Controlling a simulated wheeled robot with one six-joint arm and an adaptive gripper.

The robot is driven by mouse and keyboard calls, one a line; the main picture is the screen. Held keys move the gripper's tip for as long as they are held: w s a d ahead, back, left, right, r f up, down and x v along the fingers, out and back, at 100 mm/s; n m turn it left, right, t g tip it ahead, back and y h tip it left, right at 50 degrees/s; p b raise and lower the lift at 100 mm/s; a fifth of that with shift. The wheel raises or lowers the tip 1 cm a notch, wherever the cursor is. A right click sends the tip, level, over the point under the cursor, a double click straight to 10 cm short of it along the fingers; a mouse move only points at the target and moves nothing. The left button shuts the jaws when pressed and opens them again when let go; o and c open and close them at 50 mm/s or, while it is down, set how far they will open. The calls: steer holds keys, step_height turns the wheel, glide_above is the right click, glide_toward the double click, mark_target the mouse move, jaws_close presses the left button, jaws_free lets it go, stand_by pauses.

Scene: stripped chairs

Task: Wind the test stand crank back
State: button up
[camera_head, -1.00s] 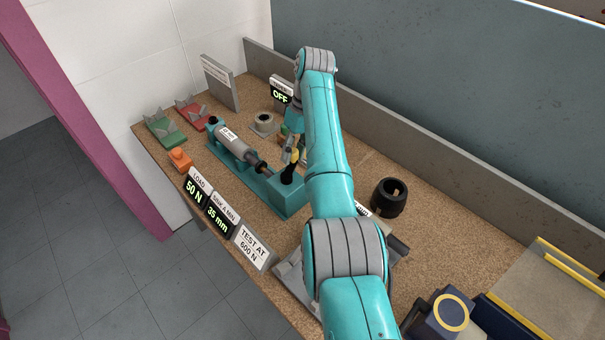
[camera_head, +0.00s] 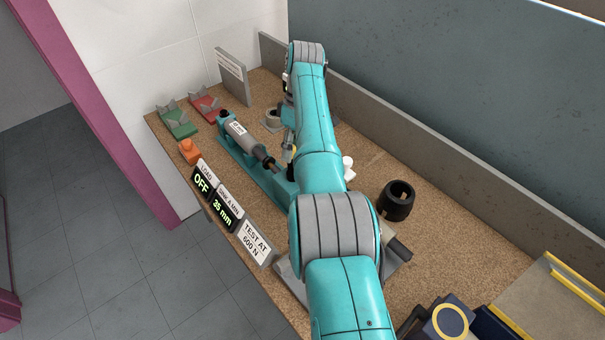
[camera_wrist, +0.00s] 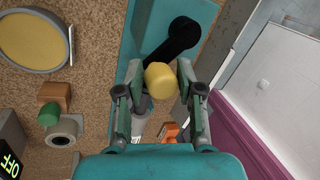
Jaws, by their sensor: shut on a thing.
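The test stand (camera_head: 225,146) is a teal bench fixture with a grey cylinder lying along it, left of my arm in the head view. In the wrist view its crank (camera_wrist: 178,42) is a black arm over the teal base, with a yellow knob (camera_wrist: 159,80) at its near end. My gripper (camera_wrist: 161,72) is shut on this yellow knob, one finger on each side. In the head view my arm hides most of the crank. The load display (camera_head: 201,183) reads OFF and the sink display (camera_head: 224,208) reads 35 mm.
A sign (camera_head: 254,242) reads TEST AT 600 N. An orange piece (camera_head: 188,151), a green holder (camera_head: 178,124) and a red holder (camera_head: 205,108) sit at the far left. A black ring (camera_head: 396,201) stands right of my arm. A grey wall (camera_head: 440,165) runs along the back.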

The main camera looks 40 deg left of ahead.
steer(key=shift+s+a+f+n+h, duration=0.1)
steer(key=shift+s+n+h, duration=0.25)
steer(key=shift+n, duration=0.55)
steer(key=shift+s+a+n+t+h, duration=0.15)
steer(key=shift+s+n+h, duration=0.1)
steer(key=shift+n, duration=0.55)
steer(key=shift+s+a+n+t+h, duration=0.1)
steer(key=shift+s+n+h, duration=0.15)
steer(key=shift+n, duration=0.55)
steer(key=shift+s+a+n+t+h, duration=0.15)
steer(key=shift+s+n, duration=0.15)
steer(key=shift+n, duration=0.5)
steer(key=shift+s, duration=0.1)
